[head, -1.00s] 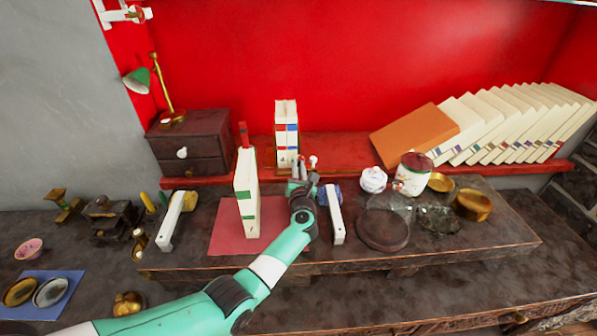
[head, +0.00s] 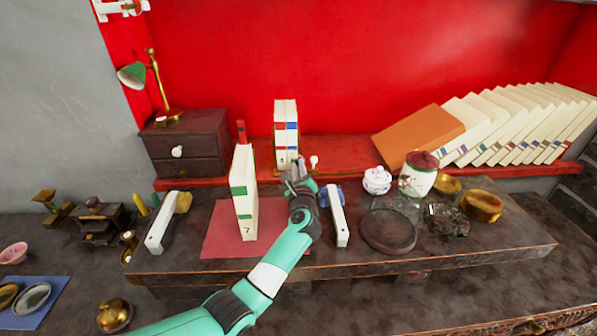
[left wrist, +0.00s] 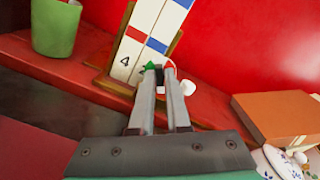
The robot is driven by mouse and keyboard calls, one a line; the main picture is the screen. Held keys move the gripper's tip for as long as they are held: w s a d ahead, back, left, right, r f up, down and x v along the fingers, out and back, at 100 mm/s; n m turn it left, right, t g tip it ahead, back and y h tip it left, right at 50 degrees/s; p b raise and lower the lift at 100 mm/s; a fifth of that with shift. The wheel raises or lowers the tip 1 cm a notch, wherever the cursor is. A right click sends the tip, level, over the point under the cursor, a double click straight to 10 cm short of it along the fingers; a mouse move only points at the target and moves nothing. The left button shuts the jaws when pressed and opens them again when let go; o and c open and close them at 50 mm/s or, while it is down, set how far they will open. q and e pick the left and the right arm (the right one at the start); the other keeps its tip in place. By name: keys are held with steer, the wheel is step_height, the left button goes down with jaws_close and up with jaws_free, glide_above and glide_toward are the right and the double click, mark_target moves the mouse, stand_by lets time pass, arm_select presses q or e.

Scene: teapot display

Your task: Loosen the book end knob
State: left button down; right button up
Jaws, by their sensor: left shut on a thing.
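The book end (head: 300,158) is a brown and gold frame around upright white volumes with red and blue bands, on the red shelf. It also shows in the left wrist view (left wrist: 174,45), with a "4" on a spine. My left gripper (head: 293,168) is at its lower front; in the left wrist view its green and red fingertips (left wrist: 159,70) are close together. They are shut on a small knob that they mostly hide; only a whitish edge shows behind them. A white round knob (left wrist: 188,87) stands free just right of the fingers, also in the head view (head: 314,161).
A white book (head: 243,190) stands upright on a red mat left of my arm. A white bar (head: 338,215), a lidded pot (head: 377,181) and a jar (head: 417,175) are to the right. A green cup (left wrist: 55,27) is left of the fingers.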

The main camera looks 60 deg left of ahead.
arm_select(q)
steer(key=shift+n, duration=0.5)
steer(key=c, duration=0.9)
jaws_free()
steer(key=shift+c, duration=0.2)
